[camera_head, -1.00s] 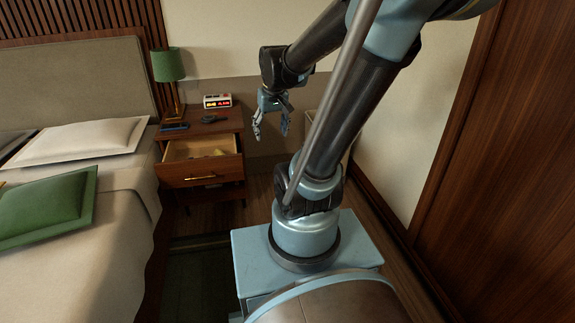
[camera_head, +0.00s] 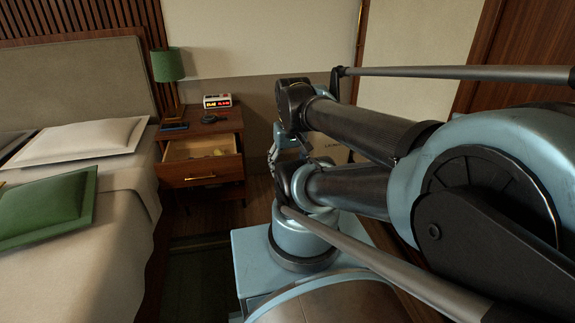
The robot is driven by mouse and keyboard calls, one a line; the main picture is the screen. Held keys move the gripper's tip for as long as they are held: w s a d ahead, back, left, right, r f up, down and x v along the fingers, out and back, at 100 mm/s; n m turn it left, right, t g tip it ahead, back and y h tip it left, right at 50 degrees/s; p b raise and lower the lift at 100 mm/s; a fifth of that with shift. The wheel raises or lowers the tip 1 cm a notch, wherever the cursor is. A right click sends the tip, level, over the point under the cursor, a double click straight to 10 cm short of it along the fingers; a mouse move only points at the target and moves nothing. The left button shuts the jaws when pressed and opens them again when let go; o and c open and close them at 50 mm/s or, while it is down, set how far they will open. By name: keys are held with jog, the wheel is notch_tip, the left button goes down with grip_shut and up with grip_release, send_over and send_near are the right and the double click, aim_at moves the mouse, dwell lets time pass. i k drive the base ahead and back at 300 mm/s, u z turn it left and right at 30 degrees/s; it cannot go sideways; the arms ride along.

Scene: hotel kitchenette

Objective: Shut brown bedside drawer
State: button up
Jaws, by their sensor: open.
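The brown bedside drawer (camera_head: 201,173) is pulled out of the wooden nightstand (camera_head: 231,122). Its front has a brass bar handle, and a yellowish item (camera_head: 217,153) lies inside, too small to identify. My gripper (camera_head: 273,156) is to the right of the drawer, pointing down and apart from it. Its fingers are open and appear empty; my own arm hides part of it.
On the nightstand stand a green lamp (camera_head: 168,66), a digital clock (camera_head: 217,101) and a small dark object (camera_head: 209,118). The bed (camera_head: 95,245) with pillows is close on the left. A wall is behind on the right. Some dark floor shows below the drawer.

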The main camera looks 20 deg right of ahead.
aim_at(175, 171)
jog(key=k, duration=1.3)
jog(key=z, duration=0.3)
jog(key=i, duration=1.85)
jog(key=u, duration=0.4)
